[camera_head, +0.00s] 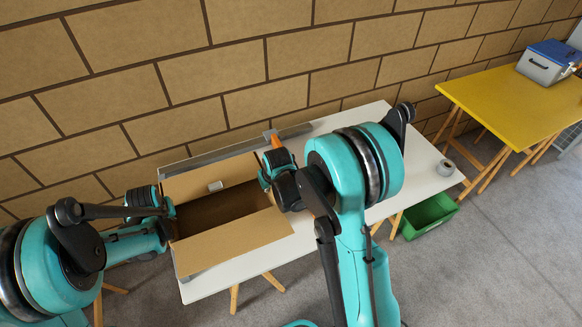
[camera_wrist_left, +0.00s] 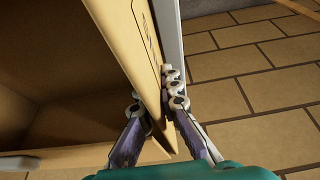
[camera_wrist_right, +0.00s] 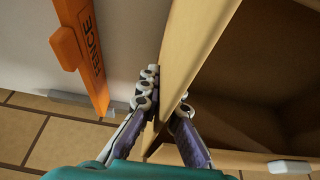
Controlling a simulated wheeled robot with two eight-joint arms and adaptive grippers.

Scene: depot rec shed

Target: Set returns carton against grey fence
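The returns carton (camera_head: 245,228) is an open brown cardboard box on the white table (camera_head: 327,206). A small white piece (camera_head: 215,186) shows at its back wall. The grey fence (camera_head: 228,150) runs along the table's back edge, close behind the carton; I cannot tell whether they touch. An orange marker (camera_wrist_right: 83,50) lettered "FENCE" stands by it. My left gripper (camera_wrist_left: 155,97) is shut on the carton's left wall (camera_wrist_left: 130,45). My right gripper (camera_wrist_right: 166,98) is shut on its right wall (camera_wrist_right: 195,45). My right arm hides part of the carton's right side.
A grey tape roll (camera_head: 445,168) lies at the table's right end, with bare tabletop before it. A green crate (camera_head: 428,216) is on the floor below. A yellow table (camera_head: 505,103) with a blue-lidded cooler (camera_head: 545,66) stands at right. A brick wall rises behind.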

